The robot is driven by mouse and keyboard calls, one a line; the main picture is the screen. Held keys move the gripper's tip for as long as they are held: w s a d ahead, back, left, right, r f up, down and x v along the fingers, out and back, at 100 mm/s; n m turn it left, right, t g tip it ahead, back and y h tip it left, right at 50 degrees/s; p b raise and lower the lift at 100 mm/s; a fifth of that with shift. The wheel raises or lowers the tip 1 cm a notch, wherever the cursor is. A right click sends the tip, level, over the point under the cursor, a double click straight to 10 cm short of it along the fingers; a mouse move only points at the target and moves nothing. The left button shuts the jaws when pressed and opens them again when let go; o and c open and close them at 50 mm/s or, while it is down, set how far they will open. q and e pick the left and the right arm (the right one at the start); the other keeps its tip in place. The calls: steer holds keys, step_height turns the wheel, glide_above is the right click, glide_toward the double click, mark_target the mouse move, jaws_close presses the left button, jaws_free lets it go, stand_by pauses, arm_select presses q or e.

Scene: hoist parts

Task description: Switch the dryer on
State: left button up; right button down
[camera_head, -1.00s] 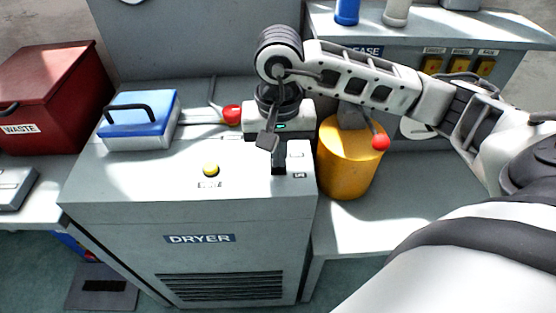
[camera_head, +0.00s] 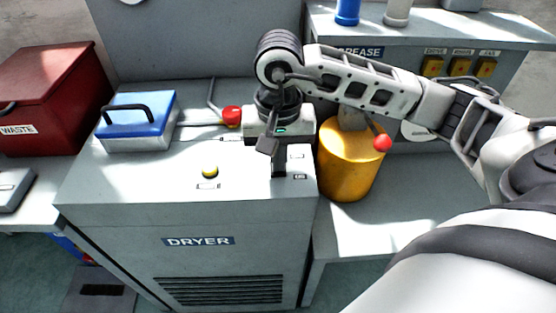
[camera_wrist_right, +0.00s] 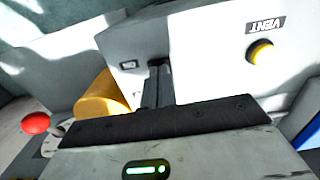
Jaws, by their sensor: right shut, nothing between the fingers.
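The dryer (camera_head: 130,205) is a grey cabinet with a DRYER label on its front. A yellow button (camera_head: 210,171) sits on its top; the wrist view shows the button (camera_wrist_right: 261,52) beside a VENT label. My right gripper (camera_head: 279,174) points down at the right part of the dryer's top, beside two small labels. Its fingers are together and empty, and they also show in the right wrist view (camera_wrist_right: 158,70). A dark spot lies at the fingertips. The fingers cover that place, so I cannot make out a switch or tell contact. My left gripper is out of view.
A blue-lidded box (camera_head: 138,120) stands on the dryer's back left. A red-ball lever (camera_head: 231,116) is behind the gripper. A yellow canister (camera_head: 350,165) stands close on the right, near a red knob (camera_head: 382,143). A red waste bin (camera_head: 50,95) is at left.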

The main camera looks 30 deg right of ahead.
step_height(320, 180, up, 7)
steer(key=p, duration=0.3)
stand_by(0.4)
steer(key=shift+f, duration=0.1)
